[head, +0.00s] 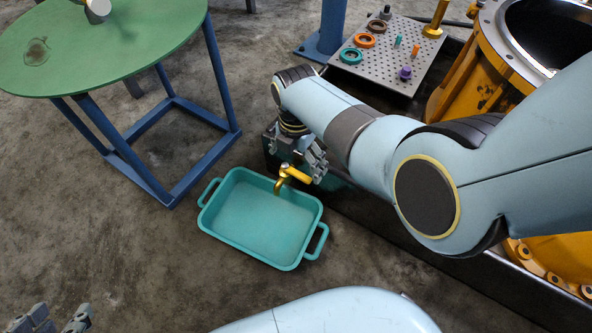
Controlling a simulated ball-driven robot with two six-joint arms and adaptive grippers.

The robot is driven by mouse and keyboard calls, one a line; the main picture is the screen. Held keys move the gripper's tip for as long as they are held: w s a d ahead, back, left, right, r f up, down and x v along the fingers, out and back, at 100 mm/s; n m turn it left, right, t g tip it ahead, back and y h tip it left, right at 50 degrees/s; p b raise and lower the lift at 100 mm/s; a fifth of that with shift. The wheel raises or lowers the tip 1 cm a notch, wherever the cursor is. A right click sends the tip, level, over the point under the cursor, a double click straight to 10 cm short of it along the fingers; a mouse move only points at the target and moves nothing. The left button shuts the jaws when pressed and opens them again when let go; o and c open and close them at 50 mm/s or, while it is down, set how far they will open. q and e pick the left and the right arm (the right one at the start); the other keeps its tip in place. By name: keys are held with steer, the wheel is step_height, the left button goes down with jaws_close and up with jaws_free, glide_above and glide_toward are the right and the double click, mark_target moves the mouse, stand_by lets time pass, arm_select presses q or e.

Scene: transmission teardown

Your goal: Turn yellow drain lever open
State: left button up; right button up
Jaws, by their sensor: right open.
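The yellow drain lever (298,174) sits on a small brass-coloured tap (281,184) whose spout hangs over the inner edge of a teal tray (222,238). The lever points to the right and slightly down in the picture. My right gripper (308,164) is open, with its fingers pointing down close to the lever's right end. I cannot tell whether a finger touches the lever. Part of the tap's mounting is hidden behind the gripper. My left gripper (60,319) shows only its fingertips at the bottom left corner, spread apart and empty, far from the lever.
A green round table (120,45) on a blue frame stands at upper left. A perforated plate (385,75) with coloured rings lies at the top. A large yellow housing (462,88) stands at right, partly behind my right arm. Concrete floor left of the tray is clear.

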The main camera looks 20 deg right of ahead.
mark_target(296, 172)
step_height(296, 172, down, 3)
steer(key=shift+s+r+b, duration=0.1)
steer(key=shift+r+b, duration=0.05)
steer(key=shift+b, duration=0.6)
arm_select(q)
steer(key=shift+s+d+f+t+b, duration=0.2)
steer(key=shift+s+f+t, duration=0.25)
steer(key=shift+t, duration=0.35)
steer(key=shift+s+d+f+t+b, duration=0.1)
steer(key=shift+s+f+t+b, duration=0.1)
steer(key=shift+s+f+t, duration=0.45)
arm_select(e)
steer(key=shift+f, duration=0.5)
arm_select(q)
steer(key=shift+w+r, duration=0.15)
steer(key=shift+r, duration=0.15)
arm_select(e)
steer(key=c, duration=1.7)
arm_select(q)
steer(key=shift+a, duration=0.1)
